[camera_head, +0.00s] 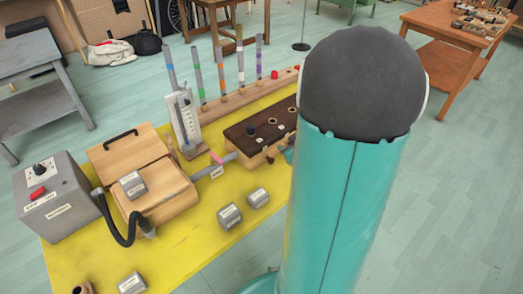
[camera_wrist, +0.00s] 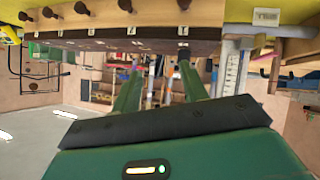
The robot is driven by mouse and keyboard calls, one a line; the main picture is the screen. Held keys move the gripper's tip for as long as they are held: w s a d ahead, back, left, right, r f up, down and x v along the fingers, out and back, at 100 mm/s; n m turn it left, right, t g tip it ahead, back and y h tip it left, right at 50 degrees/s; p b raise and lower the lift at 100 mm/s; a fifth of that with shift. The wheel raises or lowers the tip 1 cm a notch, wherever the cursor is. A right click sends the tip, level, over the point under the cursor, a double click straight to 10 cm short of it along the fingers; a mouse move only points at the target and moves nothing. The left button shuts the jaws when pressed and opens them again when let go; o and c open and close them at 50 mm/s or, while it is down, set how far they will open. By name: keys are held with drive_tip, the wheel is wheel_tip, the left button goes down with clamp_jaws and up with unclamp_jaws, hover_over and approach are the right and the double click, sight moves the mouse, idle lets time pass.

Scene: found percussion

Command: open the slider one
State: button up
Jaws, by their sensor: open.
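The wooden box with a dark brown top (camera_head: 262,128) stands on the yellow table, with round holes and small knobs on it. In the wrist view, which appears upside down, its dark face (camera_wrist: 110,45) carries a row of white marks, and dark knobs (camera_wrist: 82,8) stick out of its pale wood side. I cannot tell for sure which part is slider one. My gripper (camera_wrist: 160,68) is open, its two green fingers apart and empty, pointing toward the box near its marked dark face. In the head view my arm hides most of the gripper and the box's right end.
A white upright scale panel (camera_head: 185,118) stands left of the box, with colour-banded tubes (camera_head: 240,65) behind.

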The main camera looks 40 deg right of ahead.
wheel_tip(320, 180, down, 4)
drive_tip(key=s+d+y, duration=0.1)
drive_tip(key=s+d, duration=0.1)
drive_tip(key=s, duration=0.1)
drive_tip(key=t+y, duration=0.3)
approach(273, 162)
drive_tip(key=x, duration=0.7)
drive_tip(key=shift+w+a+r, duration=0.1)
drive_tip(key=shift+w+a, duration=0.05)
drive_tip(key=shift+w, duration=0.25)
drive_tip(key=shift+c, duration=0.4)
